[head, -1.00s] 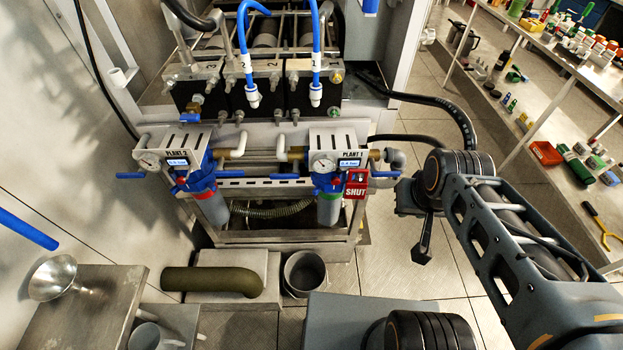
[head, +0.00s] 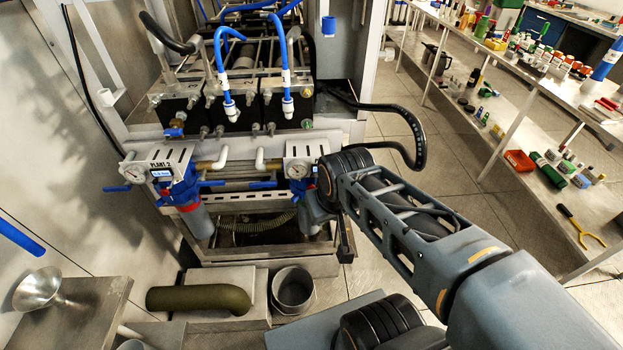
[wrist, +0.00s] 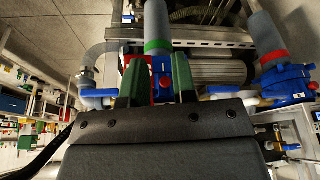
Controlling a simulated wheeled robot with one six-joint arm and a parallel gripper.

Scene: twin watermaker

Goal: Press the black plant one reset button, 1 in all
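The plant 1 unit (head: 298,149) is at the right of the watermaker frame in the head view. Its gauge shows, but my arm covers its right side and label. I cannot make out the black reset button in either view. My gripper (wrist: 158,62) shows in the wrist view with two green fingers apart and nothing held between them. Beyond and between the fingers is the blue filter head (wrist: 162,78) of plant 1, with a green band and grey bowl. A red patch shows beside the left finger. In the head view my gripper is mostly hidden behind my arm.
The plant 2 unit (head: 165,163) stands left of plant 1; its red-banded filter (wrist: 272,58) is at right in the wrist view. Blue-handled valves and pipes surround both. Shelves (head: 510,120) stand right, with clear floor between.

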